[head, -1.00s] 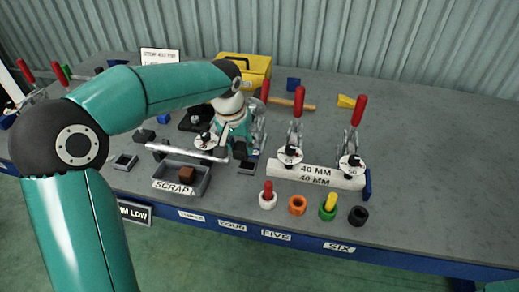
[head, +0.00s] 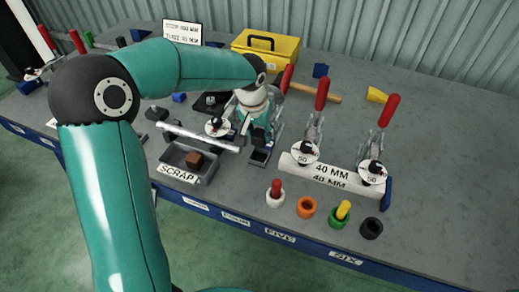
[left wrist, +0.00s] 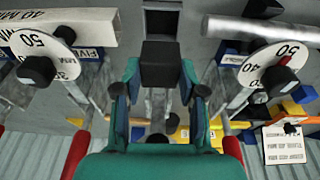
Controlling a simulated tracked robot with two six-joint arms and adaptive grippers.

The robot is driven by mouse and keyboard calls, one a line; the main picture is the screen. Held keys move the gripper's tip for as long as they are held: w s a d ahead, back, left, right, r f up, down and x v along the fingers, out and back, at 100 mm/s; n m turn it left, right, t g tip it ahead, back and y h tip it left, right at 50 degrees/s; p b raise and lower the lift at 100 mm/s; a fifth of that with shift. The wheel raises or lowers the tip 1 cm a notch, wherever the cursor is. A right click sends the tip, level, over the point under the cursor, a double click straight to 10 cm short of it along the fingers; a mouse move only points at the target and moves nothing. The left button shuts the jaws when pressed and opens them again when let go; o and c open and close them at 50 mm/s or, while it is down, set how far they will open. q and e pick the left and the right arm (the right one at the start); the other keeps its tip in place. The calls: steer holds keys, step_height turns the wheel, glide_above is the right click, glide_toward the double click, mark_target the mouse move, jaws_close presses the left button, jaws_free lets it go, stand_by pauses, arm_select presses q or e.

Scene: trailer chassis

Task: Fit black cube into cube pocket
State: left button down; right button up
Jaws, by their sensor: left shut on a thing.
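My left gripper (head: 259,135) points down over the bench. In the left wrist view its two fingers (left wrist: 160,92) are closed on the black cube (left wrist: 160,64), one finger on each side. The cube pocket (head: 260,155) is a small dark square frame on the bench, just in front of the gripper in the head view. In the left wrist view the pocket (left wrist: 161,18) shows just beyond the cube. The cube looks apart from the pocket's floor, but its exact height is hard to tell. My right gripper is not in view.
Toggle clamps with red handles (head: 321,95) stand on both sides, by a silver bar (head: 198,137) and a 40 MM block (head: 331,174). A scrap tray (head: 205,176) holds a brown cube. Coloured rings (head: 306,207) line the front. The bench's right is clear.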

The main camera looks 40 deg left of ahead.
mark_target(258, 145)
arm_select(q)
steer(key=x, duration=0.2)
steer(key=s+x, duration=0.1)
steer(key=x, duration=0.4)
steer(key=shift+s+d+f, duration=0.1)
steer(key=shift+s+f, duration=0.15)
steer(key=shift+s, duration=0.1)
steer(key=c, duration=0.7)
jaws_free()
steer(key=shift+o, duration=0.2)
steer(key=shift+r, duration=0.1)
